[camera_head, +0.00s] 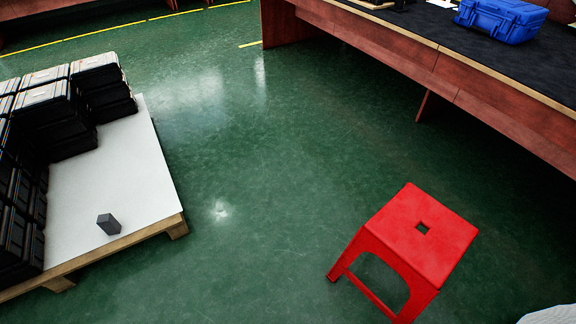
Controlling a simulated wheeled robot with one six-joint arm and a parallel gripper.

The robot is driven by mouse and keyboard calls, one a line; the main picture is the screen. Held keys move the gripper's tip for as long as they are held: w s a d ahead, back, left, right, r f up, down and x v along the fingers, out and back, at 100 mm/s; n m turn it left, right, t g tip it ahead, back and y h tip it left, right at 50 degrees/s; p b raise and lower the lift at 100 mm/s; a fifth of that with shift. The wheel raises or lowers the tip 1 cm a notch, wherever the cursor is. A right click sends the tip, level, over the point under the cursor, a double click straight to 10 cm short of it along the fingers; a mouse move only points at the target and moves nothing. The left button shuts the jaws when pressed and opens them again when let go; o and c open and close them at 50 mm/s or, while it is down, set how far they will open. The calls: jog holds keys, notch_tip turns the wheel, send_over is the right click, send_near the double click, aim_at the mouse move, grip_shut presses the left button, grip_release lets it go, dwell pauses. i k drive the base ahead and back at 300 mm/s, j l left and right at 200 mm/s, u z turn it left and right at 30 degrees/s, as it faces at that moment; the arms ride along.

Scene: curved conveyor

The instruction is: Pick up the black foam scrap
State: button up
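The black foam scrap (109,224) is a small dark grey block. It lies near the front right part of a white-topped wooden pallet (128,170) at the left of the head view, with bare white surface around it. My gripper is not in view.
Stacks of black cases (50,110) fill the back and left of the pallet. A red stool (420,235) stands on the green floor (240,170) at the lower right. The floor between is clear.

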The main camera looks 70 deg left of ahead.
aim_at(107, 222)
jog(key=u, duration=3.75)
jog(key=i+l, duration=0.15)
jog(key=i, duration=0.35)
jog(key=i+l+u, duration=0.15)
jog(key=i, duration=0.35)
jog(key=i+l, duration=0.25)
jog(key=i, duration=0.25)
jog(key=u, duration=0.05)
